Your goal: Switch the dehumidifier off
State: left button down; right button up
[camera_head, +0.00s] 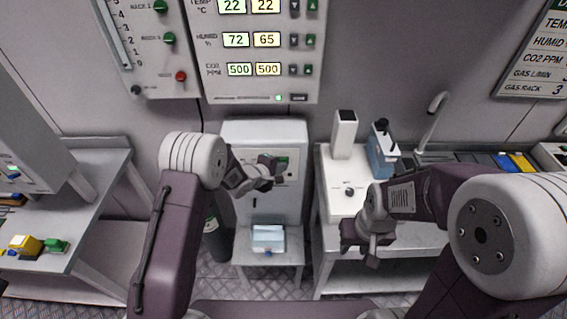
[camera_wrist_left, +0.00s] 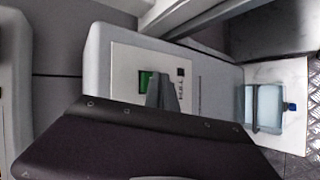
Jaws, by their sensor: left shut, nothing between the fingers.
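The dehumidifier (camera_head: 265,132) is a pale grey cabinet against the back wall, between two benches. Its front panel has a green element (camera_head: 283,162), which also shows in the left wrist view (camera_wrist_left: 146,81). My left gripper (camera_head: 272,170) is shut and empty in front of this panel, its tip close to the green element. I cannot tell whether it touches. In the left wrist view the finger covers part of the panel. My right gripper (camera_head: 366,244) hangs in front of the right bench; its fingers are too unclear to judge.
A container with blue (camera_head: 268,238) sits on a low stand below the dehumidifier. A wall controller (camera_head: 262,75) with readouts hangs above. The right bench (camera_head: 335,215) holds a white device and a blue bottle. The left bench (camera_head: 70,215) holds yellow and green items.

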pick_arm(q)
jog(key=shift+s, duration=0.7)
jog(key=shift+s, duration=2.5)
